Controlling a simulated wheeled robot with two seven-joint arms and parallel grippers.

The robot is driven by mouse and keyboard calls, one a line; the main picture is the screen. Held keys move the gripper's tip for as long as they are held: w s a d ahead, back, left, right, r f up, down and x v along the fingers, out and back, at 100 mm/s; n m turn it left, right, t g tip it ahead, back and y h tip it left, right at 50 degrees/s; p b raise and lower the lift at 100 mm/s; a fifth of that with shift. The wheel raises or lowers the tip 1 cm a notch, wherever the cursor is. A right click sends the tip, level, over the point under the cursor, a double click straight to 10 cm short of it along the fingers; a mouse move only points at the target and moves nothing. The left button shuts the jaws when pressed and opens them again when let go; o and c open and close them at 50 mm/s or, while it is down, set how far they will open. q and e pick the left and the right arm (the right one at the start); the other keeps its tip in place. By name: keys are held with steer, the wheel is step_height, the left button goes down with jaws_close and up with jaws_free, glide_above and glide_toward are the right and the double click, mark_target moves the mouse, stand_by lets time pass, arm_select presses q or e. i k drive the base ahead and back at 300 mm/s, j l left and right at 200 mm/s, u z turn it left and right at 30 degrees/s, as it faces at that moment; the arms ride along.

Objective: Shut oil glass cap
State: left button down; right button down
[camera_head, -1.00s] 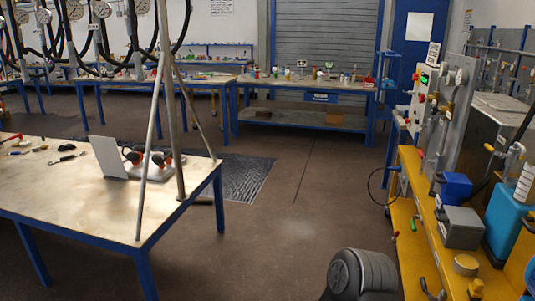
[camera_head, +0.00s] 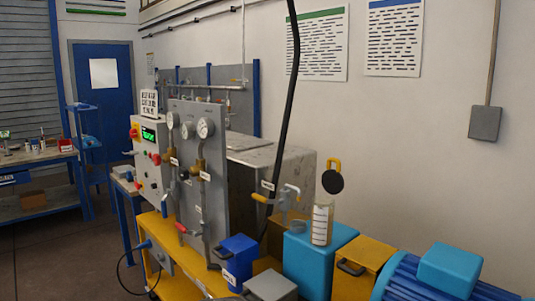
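The oil glass (camera_head: 322,222) is a clear upright cylinder with dark graduation marks and pale yellowish contents, on top of a light-blue box (camera_head: 307,258) right of centre. Its round black cap (camera_head: 333,181) stands raised above the glass, tilted up on edge, with a yellow tab (camera_head: 334,164) above it. The cap is clear of the glass mouth, so the glass is open. Neither of my grippers shows in this view.
A grey gauge panel (camera_head: 190,150) stands left of the glass on a yellow bench (camera_head: 160,230). A lever valve with a yellow handle (camera_head: 262,199) is close by on the left. A yellow box (camera_head: 365,255) and a blue motor (camera_head: 425,285) are at the right.

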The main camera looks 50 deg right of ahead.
mark_target(332, 181)
steer(key=i+u, duration=0.2)
steer(key=i, duration=0.85)
steer(key=z, duration=4)
